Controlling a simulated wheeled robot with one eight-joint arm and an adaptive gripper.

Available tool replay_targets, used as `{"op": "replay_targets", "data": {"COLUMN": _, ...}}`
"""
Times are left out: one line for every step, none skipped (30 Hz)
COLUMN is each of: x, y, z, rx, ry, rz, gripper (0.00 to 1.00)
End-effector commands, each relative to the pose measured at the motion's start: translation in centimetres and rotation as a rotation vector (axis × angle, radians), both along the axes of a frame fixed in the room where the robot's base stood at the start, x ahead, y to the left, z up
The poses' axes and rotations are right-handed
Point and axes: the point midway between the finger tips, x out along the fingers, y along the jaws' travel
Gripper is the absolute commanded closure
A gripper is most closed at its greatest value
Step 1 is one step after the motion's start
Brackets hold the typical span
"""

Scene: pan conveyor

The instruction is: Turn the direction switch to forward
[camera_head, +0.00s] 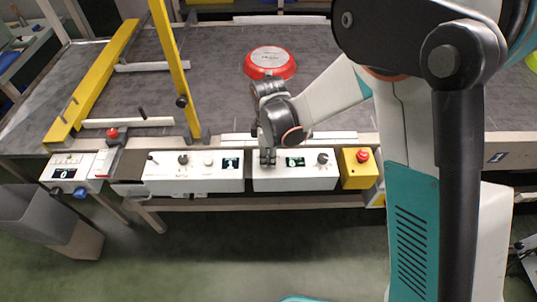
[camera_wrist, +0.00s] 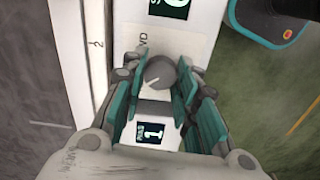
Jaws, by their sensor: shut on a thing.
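The direction switch is a round grey knob (camera_wrist: 158,72) on the right white control box (camera_head: 305,183). In the wrist view it has a short white pointer line, slanted in that picture. Letters ending in "VD" are printed beside it; the rest of the label is hidden. My gripper (camera_head: 267,157) reaches down onto the left part of this box and hides the knob in the head view. In the wrist view its two teal-backed fingers (camera_wrist: 157,78) are closed on the knob from both sides.
The box's green display (camera_head: 295,161) and another black knob (camera_head: 322,158) are to the right. A yellow box with a red button (camera_head: 362,156) stands beyond. The left control box (camera_head: 190,185) is close by. A red pan (camera_head: 270,62) lies on the grey belt behind my gripper.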

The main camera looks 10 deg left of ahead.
Motion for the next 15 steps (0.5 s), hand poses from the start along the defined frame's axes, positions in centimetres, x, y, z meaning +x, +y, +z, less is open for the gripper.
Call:
{"op": "replay_targets", "data": {"x": -0.01, "y": 0.0, "z": -0.02, "rx": 0.0, "ry": 0.0, "rz": -0.003, "gripper": 0.96}}
{"op": "replay_targets", "data": {"x": -0.01, "y": 0.0, "z": -0.02, "rx": 0.0, "ry": 0.0, "rz": -0.006, "gripper": 0.96}}
{"op": "replay_targets", "data": {"x": -0.01, "y": 0.0, "z": -0.02, "rx": 0.0, "ry": 0.0, "rz": -0.012, "gripper": 0.96}}
{"op": "replay_targets", "data": {"x": -0.01, "y": 0.0, "z": -0.02, "rx": 0.0, "ry": 0.0, "rz": -0.018, "gripper": 0.96}}
{"op": "replay_targets", "data": {"x": -0.01, "y": 0.0, "z": -0.03, "rx": 0.0, "ry": 0.0, "rz": -0.025, "gripper": 0.96}}
{"op": "replay_targets", "data": {"x": -0.01, "y": 0.0, "z": -0.03, "rx": 0.0, "ry": 0.0, "rz": -0.037, "gripper": 0.96}}
{"op": "replay_targets", "data": {"x": 0.0, "y": 0.0, "z": -0.04, "rx": 0.0, "ry": 0.0, "rz": -0.049, "gripper": 0.96}}
{"op": "replay_targets", "data": {"x": 0.0, "y": 0.0, "z": -0.04, "rx": 0.0, "ry": 0.0, "rz": -0.061, "gripper": 0.96}}
{"op": "replay_targets", "data": {"x": 0.0, "y": 0.0, "z": -0.05, "rx": 0.0, "ry": 0.0, "rz": -0.082, "gripper": 0.96}}
{"op": "replay_targets", "data": {"x": 0.0, "y": 0.0, "z": -0.05, "rx": 0.0, "ry": 0.0, "rz": -0.098, "gripper": 0.96}}
{"op": "replay_targets", "data": {"x": 0.0, "y": 0.0, "z": -0.05, "rx": 0.0, "ry": 0.0, "rz": -0.118, "gripper": 0.96}}
{"op": "replay_targets", "data": {"x": 0.01, "y": 0.0, "z": -0.06, "rx": 0.0, "ry": 0.0, "rz": -0.145, "gripper": 0.96}}
{"op": "replay_targets", "data": {"x": 0.01, "y": 0.0, "z": -0.06, "rx": 0.0, "ry": 0.0, "rz": -0.167, "gripper": 0.96}}
{"op": "replay_targets", "data": {"x": 0.01, "y": 0.0, "z": -0.06, "rx": 0.0, "ry": 0.0, "rz": -0.19, "gripper": 0.96}}
{"op": "replay_targets", "data": {"x": 0.01, "y": 0.0, "z": -0.07, "rx": 0.0, "ry": 0.0, "rz": -0.224, "gripper": 0.96}}
